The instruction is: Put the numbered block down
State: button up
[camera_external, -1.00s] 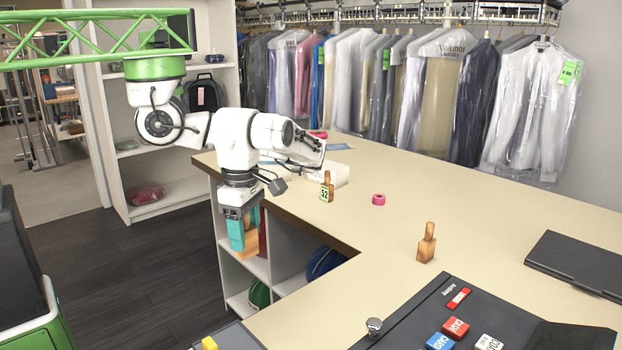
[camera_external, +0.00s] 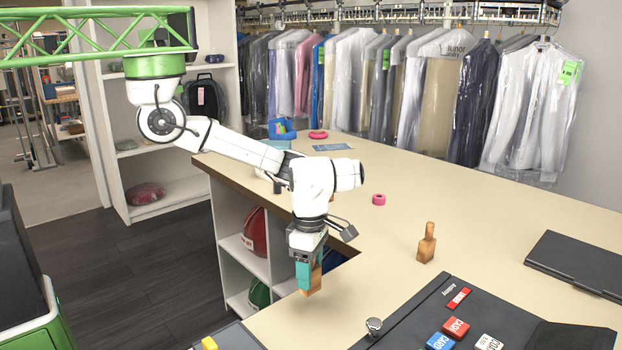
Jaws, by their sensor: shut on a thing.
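My gripper (camera_external: 309,277), with teal fingers, points down near the counter's inner corner, left of the middle of the picture. It is shut on a wooden block (camera_external: 316,279), which is partly hidden by the fingers; no number shows on it. The block's lower end is at or just above the pale counter (camera_external: 385,290); I cannot tell whether it touches. Another wooden block with a narrow neck (camera_external: 427,244) stands upright on the counter to the right, apart from my gripper.
A pink roll (camera_external: 378,199) lies behind on the counter. A dark panel with red, blue and white blocks (camera_external: 456,328) is at the front right, with a silver knob (camera_external: 374,325). A black folder (camera_external: 580,262) lies far right. The counter between gripper and standing block is clear.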

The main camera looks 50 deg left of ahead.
aim_at(313, 284)
jog(key=shift+w+d+f, duration=0.1)
jog(key=shift+w+f, duration=0.05)
jog(key=shift+f, duration=0.85)
jog(key=shift+w+d+f, duration=0.1)
jog(key=shift+f, duration=0.85)
jog(key=shift+f, duration=0.15)
jog(key=o, duration=1.2)
notch_tip(313, 284, up, 12)
jog(key=shift+r, duration=0.2)
jog(key=shift+c, duration=0.2)
